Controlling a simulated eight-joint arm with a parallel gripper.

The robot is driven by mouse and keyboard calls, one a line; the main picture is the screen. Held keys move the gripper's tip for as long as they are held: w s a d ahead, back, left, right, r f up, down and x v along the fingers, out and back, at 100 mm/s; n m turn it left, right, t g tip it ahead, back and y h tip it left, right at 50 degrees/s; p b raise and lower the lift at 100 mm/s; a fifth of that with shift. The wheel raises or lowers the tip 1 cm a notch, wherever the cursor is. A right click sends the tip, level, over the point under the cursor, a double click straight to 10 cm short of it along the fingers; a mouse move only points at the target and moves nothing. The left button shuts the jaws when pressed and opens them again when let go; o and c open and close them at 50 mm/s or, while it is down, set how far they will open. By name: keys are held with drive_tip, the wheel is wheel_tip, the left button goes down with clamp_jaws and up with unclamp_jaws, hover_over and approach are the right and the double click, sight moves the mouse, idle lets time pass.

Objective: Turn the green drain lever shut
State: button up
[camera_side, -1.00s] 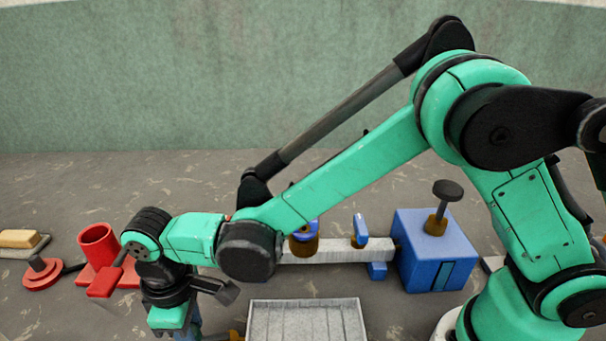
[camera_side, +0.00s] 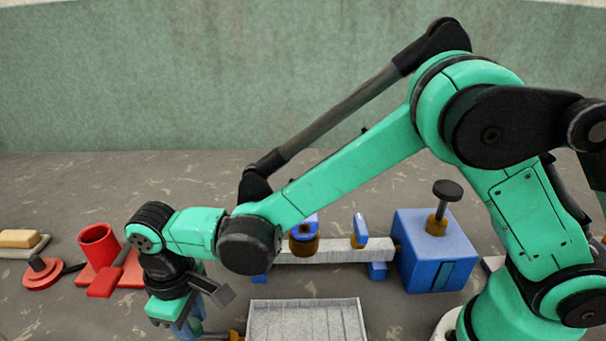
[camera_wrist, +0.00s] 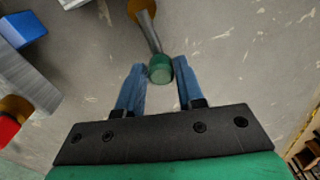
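The drain lever is a thin grey rod (camera_wrist: 149,33) with a green knob (camera_wrist: 160,69) at its end, running from a brass fitting (camera_wrist: 141,9) at the top of the wrist view. My gripper (camera_wrist: 157,64) is open, with its two blue fingers on either side of the green knob. A gap shows between the knob and each finger; I cannot tell how deep the knob sits between them. In the side view my gripper (camera_side: 190,327) is at the bottom edge, mostly hidden by my wrist. The brass fitting also shows there (camera_side: 236,335), while the green knob is hidden.
A grey ribbed tray (camera_side: 306,302) lies right of my gripper. Behind it, a pale bar (camera_side: 330,250) with blue-and-brass valves runs to a blue box (camera_side: 435,252). Red fittings (camera_side: 98,246) stand at left, beside a yellow block (camera_side: 19,238) on a grey base. Bare floor surrounds the lever.

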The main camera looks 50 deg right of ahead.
sight(195, 318)
drive_tip(key=o, duration=0.3)
drive_tip(key=shift+r, duration=2.85)
drive_tip(key=shift+w+d+r, duration=0.1)
drive_tip(key=shift+d+r, duration=0.1)
drive_tip(key=shift+d, duration=0.1)
drive_tip(key=s+d+r+m+t, duration=0.1)
drive_tip(key=d+m+t, duration=0.1)
drive_tip(key=d, duration=0.5)
drive_tip(key=s+d+r+m+t, duration=0.2)
drive_tip(key=d, duration=0.6)
drive_tip(key=s+d+r+m+t, duration=0.2)
drive_tip(key=d+m+t, duration=0.1)
drive_tip(key=d, duration=0.4)
drive_tip(key=shift+s+d, duration=0.2)
drive_tip(key=shift+d, duration=0.05)
